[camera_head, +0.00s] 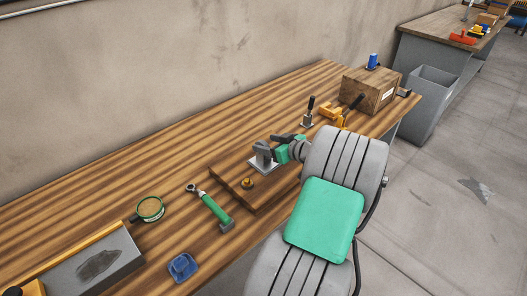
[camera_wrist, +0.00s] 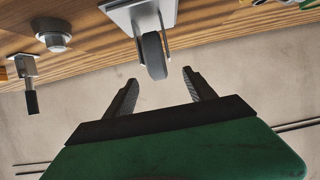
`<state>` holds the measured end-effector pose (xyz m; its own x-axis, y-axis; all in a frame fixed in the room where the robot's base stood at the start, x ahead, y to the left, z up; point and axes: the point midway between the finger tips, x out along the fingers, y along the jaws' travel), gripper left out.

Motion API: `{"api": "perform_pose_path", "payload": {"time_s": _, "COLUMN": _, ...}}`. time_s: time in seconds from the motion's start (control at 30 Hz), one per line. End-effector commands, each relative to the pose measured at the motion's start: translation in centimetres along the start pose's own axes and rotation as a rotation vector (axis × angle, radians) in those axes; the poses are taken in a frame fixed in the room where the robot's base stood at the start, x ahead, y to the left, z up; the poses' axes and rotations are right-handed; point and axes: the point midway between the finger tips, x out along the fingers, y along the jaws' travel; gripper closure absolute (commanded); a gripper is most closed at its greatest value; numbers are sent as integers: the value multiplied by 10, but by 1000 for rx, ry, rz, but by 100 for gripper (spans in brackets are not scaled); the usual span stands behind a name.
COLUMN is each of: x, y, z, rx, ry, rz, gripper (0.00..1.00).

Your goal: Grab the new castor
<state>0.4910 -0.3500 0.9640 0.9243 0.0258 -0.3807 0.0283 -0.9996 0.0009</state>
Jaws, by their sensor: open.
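A castor with a light metal plate and a grey wheel (camera_head: 264,157) stands wheel-up on a wooden board (camera_head: 236,192) on the workbench. In the wrist view its plate is at the top and its wheel (camera_wrist: 152,55) points toward my gripper (camera_wrist: 160,84). My gripper is open and empty, its dark fingertips on either side of the wheel's end, with visible gaps to both. In the head view my gripper (camera_head: 281,143) is just right of the castor, partly hidden by my arm. It is the only castor I can make out.
A small brass round piece (camera_head: 246,183) sits on the board. A black-handled tool (camera_head: 308,112), orange tool (camera_head: 333,111) and wooden box (camera_head: 371,92) stand beyond.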

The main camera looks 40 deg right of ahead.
Motion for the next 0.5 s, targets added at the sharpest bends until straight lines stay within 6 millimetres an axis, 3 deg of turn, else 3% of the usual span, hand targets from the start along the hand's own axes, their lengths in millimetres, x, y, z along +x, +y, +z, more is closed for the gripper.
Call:
{"api": "perform_pose_path", "payload": {"time_s": 0.13, "x": 22, "y": -1, "z": -1, "rx": 0, "ry": -1, "rz": -2, "gripper": 36}}
{"api": "perform_pose_path", "payload": {"time_s": 0.37, "x": 25, "y": 0, "z": 0, "rx": 1, "ry": -1, "rz": 0, "gripper": 36}}
{"api": "perform_pose_path", "payload": {"time_s": 0.5, "x": 25, "y": 0, "z": 0, "rx": 1, "ry": -1, "rz": 0, "gripper": 47}}
